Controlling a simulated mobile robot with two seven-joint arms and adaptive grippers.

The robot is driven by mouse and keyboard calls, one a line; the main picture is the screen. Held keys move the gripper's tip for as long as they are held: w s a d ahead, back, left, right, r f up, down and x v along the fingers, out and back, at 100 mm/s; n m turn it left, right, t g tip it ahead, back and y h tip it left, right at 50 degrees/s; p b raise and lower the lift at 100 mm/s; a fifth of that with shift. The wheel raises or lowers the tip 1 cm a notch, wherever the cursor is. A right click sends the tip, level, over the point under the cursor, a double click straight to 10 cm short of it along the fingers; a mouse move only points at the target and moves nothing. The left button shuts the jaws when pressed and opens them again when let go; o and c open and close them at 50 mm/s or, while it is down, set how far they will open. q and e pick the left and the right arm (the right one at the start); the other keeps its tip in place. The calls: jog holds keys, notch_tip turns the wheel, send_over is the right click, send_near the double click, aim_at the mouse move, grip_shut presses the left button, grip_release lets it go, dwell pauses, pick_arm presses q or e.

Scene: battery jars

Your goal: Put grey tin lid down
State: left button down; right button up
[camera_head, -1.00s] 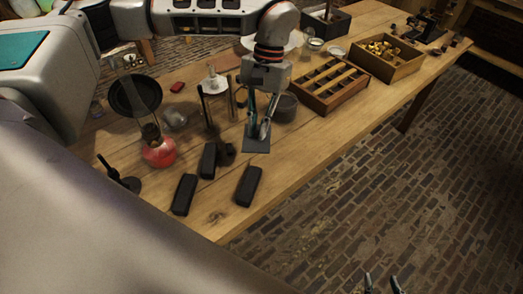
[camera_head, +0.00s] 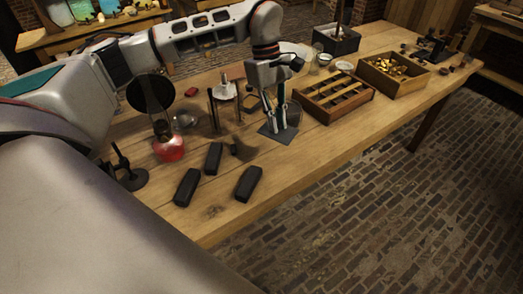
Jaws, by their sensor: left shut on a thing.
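The grey tin lid (camera_head: 283,138) is a thin, dark grey square plate in the head view, near the middle of the wooden table. My left gripper (camera_head: 273,127) points down with its fingers shut on the lid. The lid looks roughly flat and close to the tabletop; I cannot tell whether it touches. A dark round tin (camera_head: 293,113) stands just behind and right of the gripper, partly hidden by it. My right gripper is out of view.
Three black blocks, one of them here (camera_head: 248,183), lie toward the table's front edge. A red lamp (camera_head: 169,149) and a framed stand (camera_head: 222,92) are on the left. A divided wooden box (camera_head: 334,97) stands right. Bare wood (camera_head: 310,150) lies in front of the lid.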

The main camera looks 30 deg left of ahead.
aim_at(262, 149)
pick_arm(q)
jog(key=w+a+r+n+t, duration=0.2)
jog(key=w+a+n+t, duration=0.25)
jog(key=a+n, duration=0.65)
jog(key=f, duration=0.6)
jog(key=d+f+n, duration=0.1)
jog(key=f, duration=0.6)
jog(key=w+f+n+g, duration=0.1)
jog(key=f, duration=0.6)
jog(key=shift+d+y, duration=0.25)
jog(key=shift+y, duration=0.15)
jog(key=shift+s+r, duration=0.1)
jog(key=c, duration=2.1)
grip_release()
